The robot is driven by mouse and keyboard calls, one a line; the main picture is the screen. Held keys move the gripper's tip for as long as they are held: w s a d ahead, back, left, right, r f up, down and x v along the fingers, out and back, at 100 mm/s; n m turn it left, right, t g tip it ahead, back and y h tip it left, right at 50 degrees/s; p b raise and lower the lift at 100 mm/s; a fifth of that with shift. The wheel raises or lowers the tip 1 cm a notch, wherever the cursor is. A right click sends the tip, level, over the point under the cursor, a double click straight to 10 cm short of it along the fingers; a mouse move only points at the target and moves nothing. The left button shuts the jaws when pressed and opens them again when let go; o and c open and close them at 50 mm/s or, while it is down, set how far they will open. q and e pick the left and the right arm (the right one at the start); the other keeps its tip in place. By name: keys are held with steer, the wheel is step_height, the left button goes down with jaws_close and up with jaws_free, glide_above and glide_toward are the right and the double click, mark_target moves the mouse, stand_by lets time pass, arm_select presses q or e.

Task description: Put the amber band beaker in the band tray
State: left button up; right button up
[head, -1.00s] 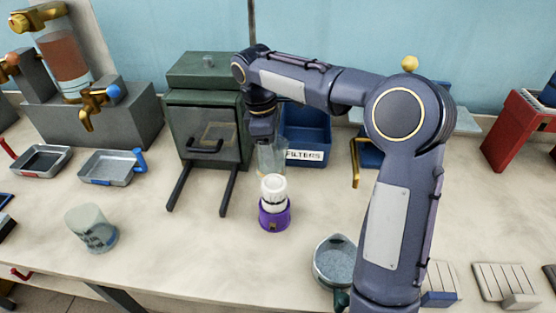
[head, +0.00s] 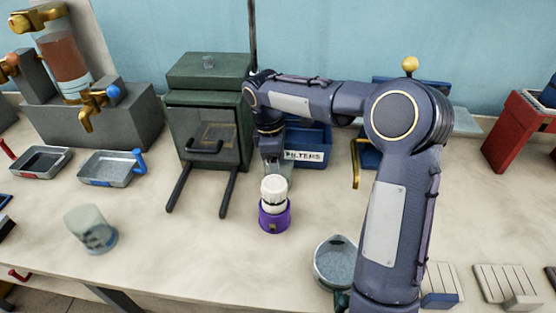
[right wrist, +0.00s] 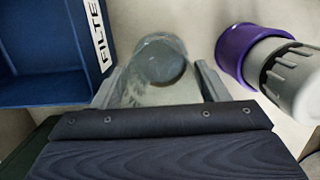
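A clear glass beaker (right wrist: 160,62) is between the two fingers of my right gripper (right wrist: 158,88) in the right wrist view, with narrow gaps at its sides; the gripper looks open around it. In the head view the gripper (head: 271,160) is low behind the purple-based white bottle, and the beaker is mostly hidden. I cannot make out an amber band on it. Two metal trays are at the left, one red-handled (head: 40,162) and one blue-handled (head: 110,168); no amber marking shows. My left gripper is out of view.
The purple-based white bottle (head: 274,205) stands close in front of the gripper. A blue FILTERS bin (head: 306,155) is just behind it, and a green oven-like box (head: 205,130) with two front rails is to the left. A glass pan (head: 336,262) is at the front.

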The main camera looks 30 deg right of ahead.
steer(key=shift+o, duration=0.9)
